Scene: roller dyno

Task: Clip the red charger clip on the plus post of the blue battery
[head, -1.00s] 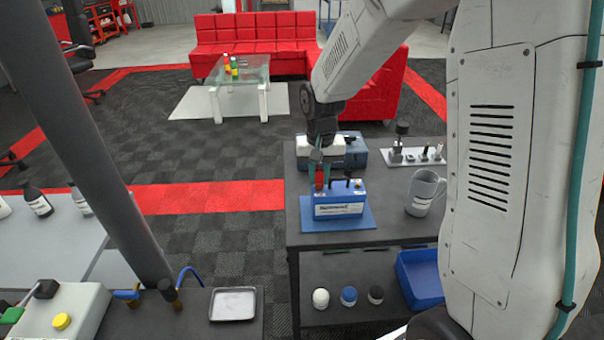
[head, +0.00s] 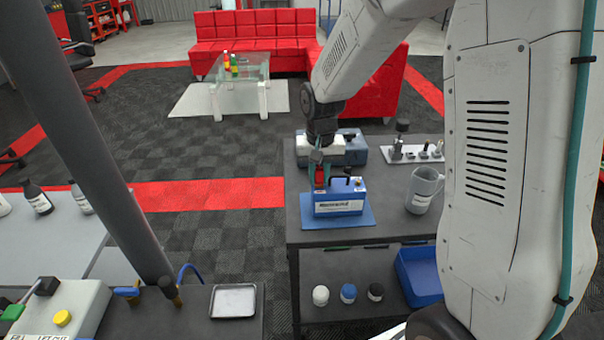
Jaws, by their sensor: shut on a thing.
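The blue battery (head: 337,198) with a white label stands upright on a blue mat (head: 355,222) on the dark bench top. My gripper (head: 321,178) points down over the left part of the battery's top. It is shut on the red charger clip (head: 320,180), which shows between its fingers at the battery's top left. I cannot tell whether the clip touches the post there; the fingers hide that post. A black clip or post (head: 347,174) stands on the battery's right part.
A blue-grey case (head: 352,150) sits close behind the gripper. A blue bin (head: 418,278) and several jars (head: 348,293) are on the lower shelf.

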